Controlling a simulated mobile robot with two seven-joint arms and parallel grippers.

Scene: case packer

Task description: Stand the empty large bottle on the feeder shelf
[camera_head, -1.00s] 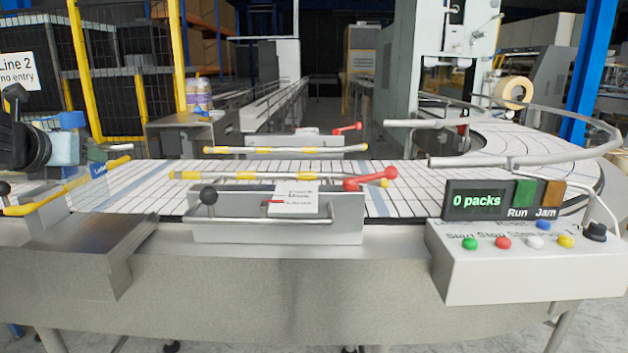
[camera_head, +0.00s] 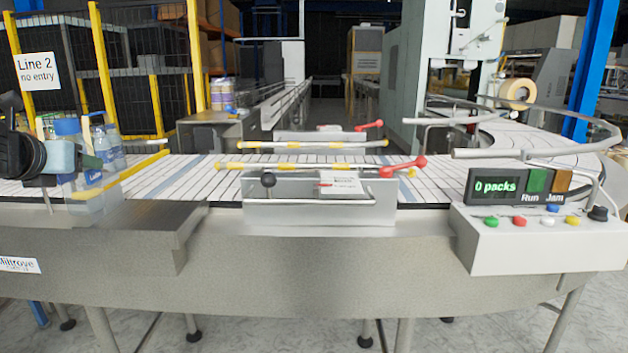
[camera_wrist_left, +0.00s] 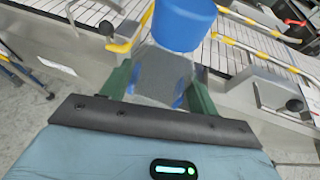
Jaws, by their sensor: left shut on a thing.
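A large clear bottle with a blue cap (camera_head: 67,127) is at the far left of the head view, upright or nearly so. In the left wrist view its blue cap (camera_wrist_left: 184,22) and see-through, empty-looking body (camera_wrist_left: 160,76) are between the green fingers. My left gripper (camera_head: 62,162) is shut on the bottle body. A flat steel shelf (camera_head: 150,218) juts from the front of the conveyor, below and right of the gripper. The bottle's base appears near this shelf's back edge; I cannot tell if it touches. My right gripper is not in view.
A bracket with a black knob (camera_head: 320,208) and a control box (camera_head: 535,240) are further right. The shelf top looks bare.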

